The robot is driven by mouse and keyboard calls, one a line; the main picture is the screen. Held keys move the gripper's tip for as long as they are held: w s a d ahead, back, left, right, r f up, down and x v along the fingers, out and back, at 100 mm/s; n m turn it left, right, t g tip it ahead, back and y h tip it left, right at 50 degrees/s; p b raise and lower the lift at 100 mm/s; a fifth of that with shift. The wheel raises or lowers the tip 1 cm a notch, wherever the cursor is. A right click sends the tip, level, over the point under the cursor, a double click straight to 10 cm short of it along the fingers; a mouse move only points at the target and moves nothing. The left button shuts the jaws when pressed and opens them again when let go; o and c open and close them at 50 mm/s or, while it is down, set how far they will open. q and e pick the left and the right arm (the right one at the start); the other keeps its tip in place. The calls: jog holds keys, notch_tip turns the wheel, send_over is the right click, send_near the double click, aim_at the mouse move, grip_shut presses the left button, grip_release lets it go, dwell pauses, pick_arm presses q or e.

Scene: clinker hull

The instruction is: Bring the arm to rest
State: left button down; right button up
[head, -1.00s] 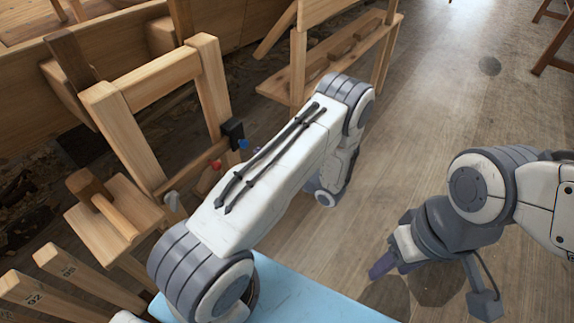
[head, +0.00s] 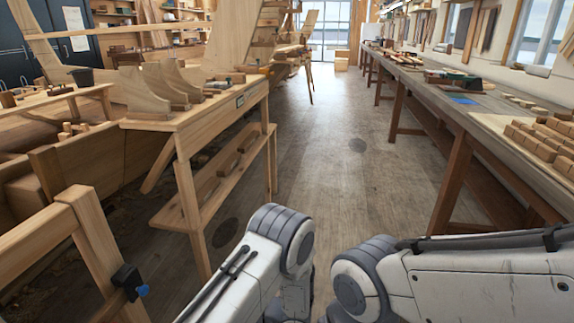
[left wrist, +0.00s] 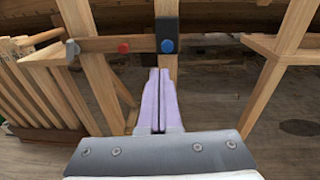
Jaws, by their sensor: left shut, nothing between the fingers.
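My left gripper (left wrist: 159,100) shows in the left wrist view with its two pale purple fingers together and nothing between them. It points toward a wooden frame with a dark block bearing a blue knob (left wrist: 167,46) and a red knob (left wrist: 124,47) on its crossbar. In the head view my two arms show only as white and grey links along the bottom edge. Both grippers are out of the head view.
A wooden frame (head: 88,235) with the dark block (head: 128,277) stands at lower left. A workbench (head: 190,118) with wooden pieces is beyond it. A long bench (head: 470,110) runs along the right. The floor aisle (head: 335,160) between them is clear.

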pick_arm(q)
jog(key=s+d+r+n+g+h, duration=0.1)
jog(key=s+d+r+n+h, duration=0.5)
jog(key=s+d+r+h, duration=0.4)
jog(key=s+d+r+n+g+h, duration=0.1)
jog(key=s+d+r+n+h, duration=0.45)
jog(key=s+d+h, duration=0.4)
notch_tip(320, 180, up, 23)
jog(key=s+a+y+p, duration=0.1)
jog(key=s+p, duration=0.1)
jog(key=p, duration=2.1)
jog(key=shift+a+r, duration=0.2)
jog(key=shift+a, duration=0.1)
jog(key=shift+a, duration=0.1)
